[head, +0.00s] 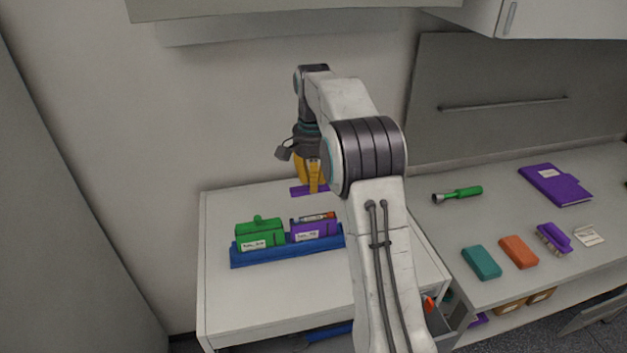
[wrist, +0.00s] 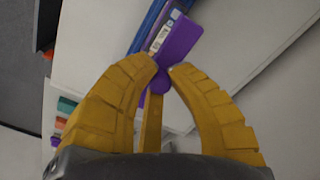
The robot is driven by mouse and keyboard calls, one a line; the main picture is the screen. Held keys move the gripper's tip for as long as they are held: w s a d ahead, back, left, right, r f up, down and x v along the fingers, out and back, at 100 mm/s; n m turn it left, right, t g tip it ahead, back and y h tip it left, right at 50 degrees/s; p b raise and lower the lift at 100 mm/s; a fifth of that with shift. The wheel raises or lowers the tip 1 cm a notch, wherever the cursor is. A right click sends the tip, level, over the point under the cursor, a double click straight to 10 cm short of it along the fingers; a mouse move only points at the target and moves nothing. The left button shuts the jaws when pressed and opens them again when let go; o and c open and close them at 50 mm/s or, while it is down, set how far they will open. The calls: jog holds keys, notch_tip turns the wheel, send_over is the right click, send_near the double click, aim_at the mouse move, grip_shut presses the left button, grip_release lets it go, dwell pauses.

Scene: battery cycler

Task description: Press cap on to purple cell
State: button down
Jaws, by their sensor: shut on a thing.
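My gripper (head: 312,174) is shut on a purple cap (head: 299,191), held over the back part of the white cabinet top. In the wrist view, the fingertips (wrist: 163,66) pinch the cap's rounded knob, and its flat plate (wrist: 181,38) sticks out beyond them. The purple cell (head: 313,233) stands in the blue tray (head: 276,258), in front of and below the cap and apart from it. It has a white label, and an orange-red strip shows at its open top. In the wrist view the cap partly hides the tray (wrist: 147,28).
A green cell (head: 260,236) with a knobbed green cap stands left of the purple cell in the tray. The white top (head: 225,310) is clear in front. The right bench holds a green torch (head: 458,194), purple folder (head: 554,185), teal block (head: 481,262) and orange block (head: 518,251).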

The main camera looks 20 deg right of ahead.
jog(key=shift+f, duration=0.2)
jog(key=b, duration=0.6)
send_over(313, 218)
notch_tip(313, 218, down, 5)
jog(key=shift+f, duration=0.1)
jog(key=shift+f+b, duration=0.45)
jog(key=shift+f, duration=0.45)
jog(key=shift+f+p, duration=0.15)
jog(key=shift+p, duration=0.4)
dwell(1.4)
jog(key=shift+f, duration=0.45)
dwell(0.7)
dwell(0.4)
jog(key=c, duration=0.6)
grip_release()
jog(key=shift+r, duration=0.2)
